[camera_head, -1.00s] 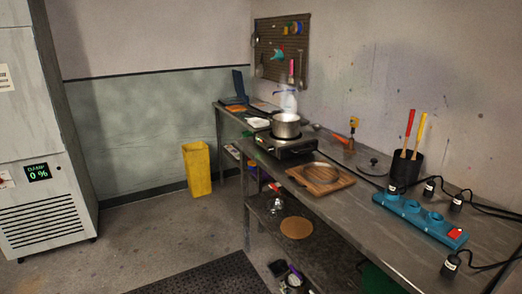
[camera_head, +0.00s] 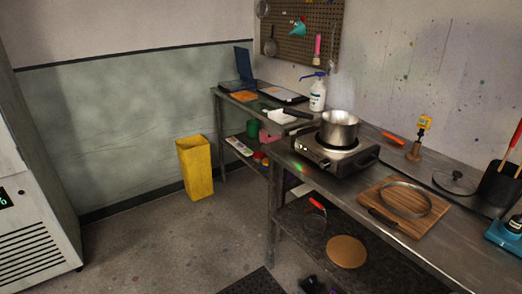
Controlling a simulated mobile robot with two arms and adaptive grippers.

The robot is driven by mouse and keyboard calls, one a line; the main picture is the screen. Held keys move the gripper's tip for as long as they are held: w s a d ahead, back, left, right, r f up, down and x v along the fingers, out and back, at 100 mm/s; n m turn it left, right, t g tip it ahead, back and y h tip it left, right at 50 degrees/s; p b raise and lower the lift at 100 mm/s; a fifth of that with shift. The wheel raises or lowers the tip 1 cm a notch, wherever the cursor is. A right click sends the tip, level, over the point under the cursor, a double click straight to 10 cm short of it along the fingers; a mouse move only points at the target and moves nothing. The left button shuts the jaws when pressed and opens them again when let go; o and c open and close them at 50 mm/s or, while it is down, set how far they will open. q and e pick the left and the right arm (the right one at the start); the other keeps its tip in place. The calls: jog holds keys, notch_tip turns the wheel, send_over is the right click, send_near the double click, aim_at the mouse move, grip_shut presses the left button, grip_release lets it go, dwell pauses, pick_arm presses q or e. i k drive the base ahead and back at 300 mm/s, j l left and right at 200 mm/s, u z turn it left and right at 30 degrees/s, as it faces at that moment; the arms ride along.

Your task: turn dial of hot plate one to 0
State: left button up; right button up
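A hot plate (camera_head: 312,152) stands on the metal workbench against the wall, with a steel pot (camera_head: 339,125) on its burner. Its front face carries a dark dial (camera_head: 325,163) and a green glow shows near its left front corner. The dial's setting is too small to read. I cannot tell from any label whether this is hot plate one; it is the only hot plate in view. Neither of my grippers is in view.
A wooden board (camera_head: 380,213) with a ring-shaped item lies right of the hot plate on the workbench (camera_head: 300,186). A spray bottle (camera_head: 318,93) stands behind. A yellow bin (camera_head: 195,168) stands on the floor at left. The floor before the bench is open.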

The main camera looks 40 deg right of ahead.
aim_at(325, 164)
jog(key=i+z, duration=0.15)
jog(key=i, duration=0.25)
jog(key=i+j+z, duration=0.15)
jog(key=i, duration=0.25)
jog(key=i+j+z, duration=0.2)
jog(key=i, duration=0.15)
